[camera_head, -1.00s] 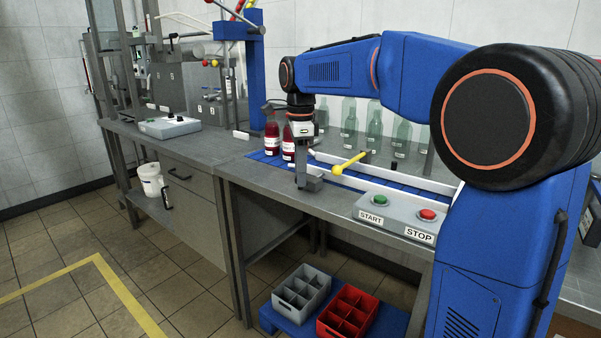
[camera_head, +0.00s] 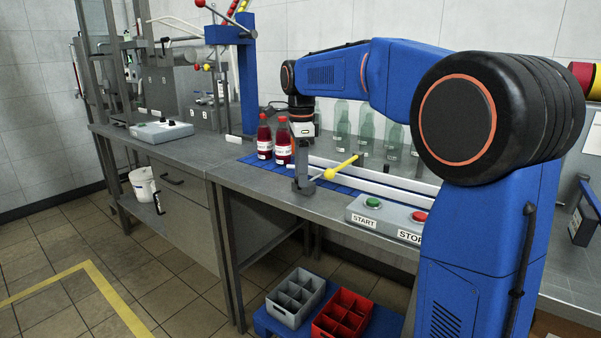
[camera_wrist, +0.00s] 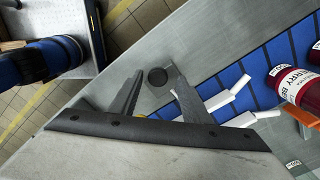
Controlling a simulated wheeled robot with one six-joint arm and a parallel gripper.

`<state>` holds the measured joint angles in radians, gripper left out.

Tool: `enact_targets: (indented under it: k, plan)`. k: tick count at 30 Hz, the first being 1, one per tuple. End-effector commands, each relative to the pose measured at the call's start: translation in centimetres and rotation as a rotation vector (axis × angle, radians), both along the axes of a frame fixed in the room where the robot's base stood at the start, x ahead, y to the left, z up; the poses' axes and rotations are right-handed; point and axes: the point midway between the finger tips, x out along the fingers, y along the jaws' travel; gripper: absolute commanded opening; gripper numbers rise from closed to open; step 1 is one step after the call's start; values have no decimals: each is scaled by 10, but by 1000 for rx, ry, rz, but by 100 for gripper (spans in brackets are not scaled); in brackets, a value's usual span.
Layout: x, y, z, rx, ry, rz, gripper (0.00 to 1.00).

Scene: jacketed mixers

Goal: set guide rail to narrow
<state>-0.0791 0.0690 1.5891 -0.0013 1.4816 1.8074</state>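The guide rail (camera_head: 385,182) is a long white bar along the blue conveyor (camera_head: 350,191) on the bench. A lever with a yellow handle (camera_head: 342,167) lies over the front of the conveyor, its rod running left towards my gripper. My gripper (camera_head: 302,188) points down at the bench top, just left of the lever. In the wrist view its two dark fingers (camera_wrist: 154,82) stand apart, with a dark round knob (camera_wrist: 157,76) showing between their tips. I cannot tell whether they touch it. White rail pieces (camera_wrist: 216,103) lie right of the fingers.
Two red bottles (camera_head: 273,142) stand on the conveyor behind my gripper, with clear green bottles (camera_head: 367,128) farther back. A START/STOP box (camera_head: 386,217) stands at the bench's front edge, right of my gripper. Grey (camera_head: 295,297) and red (camera_head: 342,316) crates sit below.

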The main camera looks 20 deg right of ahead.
Motion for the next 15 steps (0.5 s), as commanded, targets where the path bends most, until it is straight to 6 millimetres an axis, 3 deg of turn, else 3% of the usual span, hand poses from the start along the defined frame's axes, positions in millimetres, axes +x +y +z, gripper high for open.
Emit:
enact_targets:
  k: [8, 15]
  plan:
    - [0, 0, 15, 1, -1, 0, 43]
    - [1, 0, 59, 1, -3, 0, 43]
